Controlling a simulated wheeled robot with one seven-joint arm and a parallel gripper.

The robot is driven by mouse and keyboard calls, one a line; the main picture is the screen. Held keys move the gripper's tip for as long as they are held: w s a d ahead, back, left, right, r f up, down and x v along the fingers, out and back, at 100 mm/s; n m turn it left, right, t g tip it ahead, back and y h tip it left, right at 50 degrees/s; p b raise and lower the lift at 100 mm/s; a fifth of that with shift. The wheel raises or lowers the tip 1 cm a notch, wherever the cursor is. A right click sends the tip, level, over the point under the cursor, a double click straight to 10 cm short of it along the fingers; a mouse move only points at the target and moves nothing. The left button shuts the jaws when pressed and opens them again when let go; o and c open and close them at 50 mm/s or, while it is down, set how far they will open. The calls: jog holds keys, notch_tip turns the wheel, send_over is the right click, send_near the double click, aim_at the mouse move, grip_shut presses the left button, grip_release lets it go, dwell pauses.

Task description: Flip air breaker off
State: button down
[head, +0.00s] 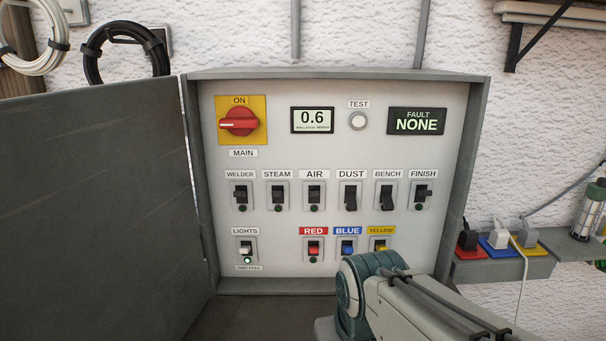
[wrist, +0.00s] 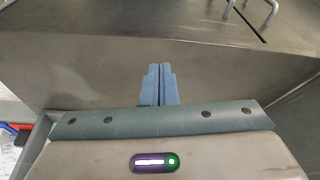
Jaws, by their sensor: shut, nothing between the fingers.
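The AIR breaker (head: 314,192) is a black lever switch on a pale plate, third from the left in the upper breaker row. Its lever looks short and does not hang below its body like the DUST lever; its exact position is hard to tell. The small lamp under it looks dark. My gripper (wrist: 160,85) shows in the wrist view as two blue fingers, shut together and empty, in front of a grey metal surface (wrist: 90,70). The fingers are not visible in the head view, and no breaker shows in the wrist view.
The grey cabinet door (head: 95,200) stands open at the left. The STEAM breaker (head: 277,193) and DUST breaker (head: 350,195) flank AIR closely. My arm rises at the lower right, before the YELLOW switch (head: 380,245). Plugs sit in a coloured outlet box (head: 500,262) at the right.

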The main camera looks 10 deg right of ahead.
aim_at(315, 175)
jog(key=w+r+p, duration=0.2)
jog(key=w+r, duration=0.4)
jog(key=r, duration=0.7)
jog(key=w+r+m+p, duration=0.1)
jog(key=w+r+p, duration=0.2)
jog(key=r, duration=1)
jog(key=w+r+m+t+p, duration=0.1)
jog(key=w+r+p, duration=0.1)
jog(key=w+r, duration=0.6)
notch_tip(315, 175, up, 6)
jog(key=shift+w+a+f+h, duration=0.1)
jog(key=shift+w+a+h, duration=0.2)
jog(key=shift+a+h, duration=0.15)
jog(key=x, duration=2)
jog(key=shift+a+b, duration=0.1)
jog(key=shift+b, duration=0.25)
